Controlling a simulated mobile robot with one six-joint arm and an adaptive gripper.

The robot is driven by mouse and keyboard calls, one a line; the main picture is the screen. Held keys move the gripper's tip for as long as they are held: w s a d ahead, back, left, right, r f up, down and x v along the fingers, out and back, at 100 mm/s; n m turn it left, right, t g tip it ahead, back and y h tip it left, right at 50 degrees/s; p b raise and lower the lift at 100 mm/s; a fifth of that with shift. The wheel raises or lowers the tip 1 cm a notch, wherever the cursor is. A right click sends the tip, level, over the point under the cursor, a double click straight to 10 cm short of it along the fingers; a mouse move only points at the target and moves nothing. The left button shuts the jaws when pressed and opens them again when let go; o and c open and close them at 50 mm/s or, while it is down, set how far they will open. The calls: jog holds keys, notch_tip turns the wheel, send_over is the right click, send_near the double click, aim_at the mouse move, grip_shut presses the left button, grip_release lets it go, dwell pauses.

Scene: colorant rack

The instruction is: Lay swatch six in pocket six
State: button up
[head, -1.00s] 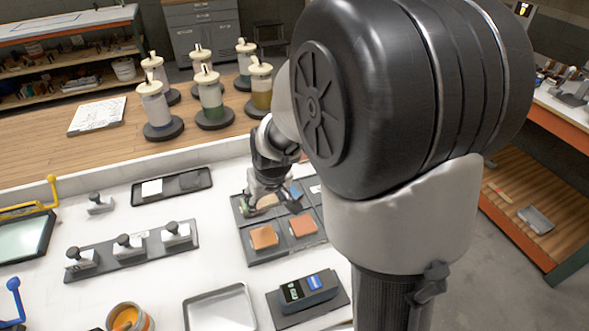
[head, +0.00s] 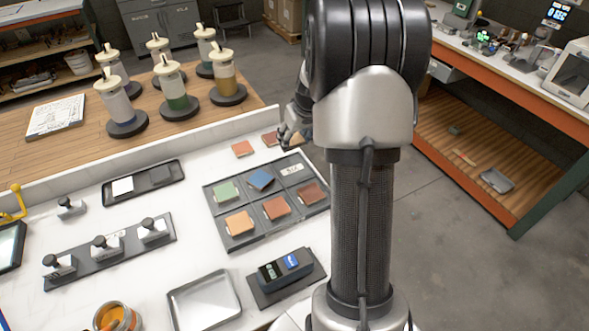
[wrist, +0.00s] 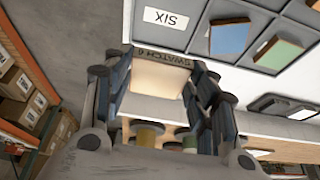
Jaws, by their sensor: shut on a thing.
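My gripper (wrist: 165,90) is shut on swatch six (wrist: 172,76), a pale square with a dark edge marked "SWATCH 6". In the head view my gripper (head: 289,136) is beyond the far right part of the grey tray (head: 246,241), partly hidden by my arm. Pocket six (wrist: 182,38), bare grey with a white "SIX" label (wrist: 166,19), shows in the wrist view. It is the tray's far right pocket in the head view (head: 296,177). The held swatch is apart from it, near the tray's far edge.
The other pockets hold green (head: 226,191), blue (head: 261,179), orange (head: 239,222), red-orange (head: 276,207) and dark red (head: 308,194) swatches. A device (head: 285,269) stands in front.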

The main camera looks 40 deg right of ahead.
aim_at(294, 172)
notch_tip(294, 172, down, 12)
jog(key=b, duration=0.3)
jog(key=shift+r, duration=0.3)
jog(key=shift+f+b, duration=0.2)
jog(key=shift+b, duration=0.2)
jog(key=shift+s+a+f, duration=0.1)
jog(key=shift+f, duration=0.1)
jog(key=shift+f+b, duration=0.1)
jog(key=shift+b, duration=0.3)
